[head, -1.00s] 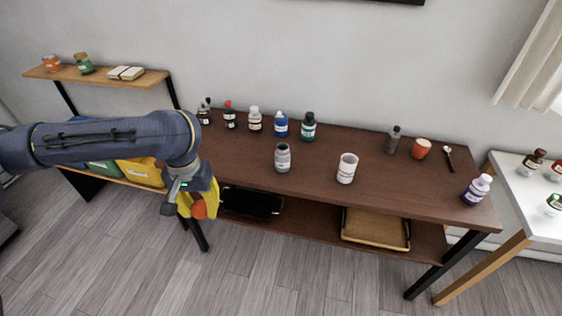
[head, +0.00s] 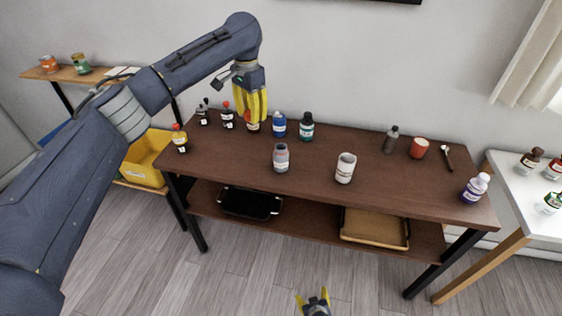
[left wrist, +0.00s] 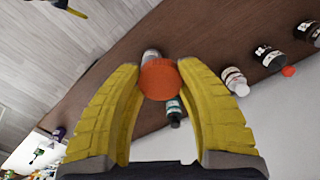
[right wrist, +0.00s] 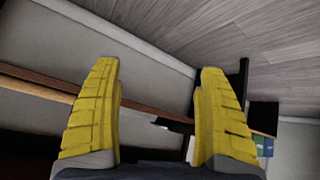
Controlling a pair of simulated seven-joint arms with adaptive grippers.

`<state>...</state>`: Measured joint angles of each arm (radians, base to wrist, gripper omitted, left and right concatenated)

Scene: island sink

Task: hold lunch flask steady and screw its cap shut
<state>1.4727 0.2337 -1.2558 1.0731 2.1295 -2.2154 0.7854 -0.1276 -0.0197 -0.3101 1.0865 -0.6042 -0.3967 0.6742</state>
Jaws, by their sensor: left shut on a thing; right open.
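My left gripper (head: 252,118) hangs over the back left of the brown table. It is shut on an orange round cap (left wrist: 160,80), held between its yellow fingers in the left wrist view. A grey-blue jar (head: 281,157) with a pinkish-grey top stands upright on the table, right of and nearer than the left gripper; it looks like the lunch flask, though I cannot be sure. It is apart from both grippers. My right gripper (head: 314,303) is open and empty at the bottom of the head view, in front of the table. It also shows in the right wrist view (right wrist: 160,90).
A white cup (head: 345,168) stands right of the jar. Several bottles line the back, including a blue one (head: 279,125) and a green one (head: 307,126). A red-capped bottle (head: 180,138) stands at the left edge. The table's front middle is clear.

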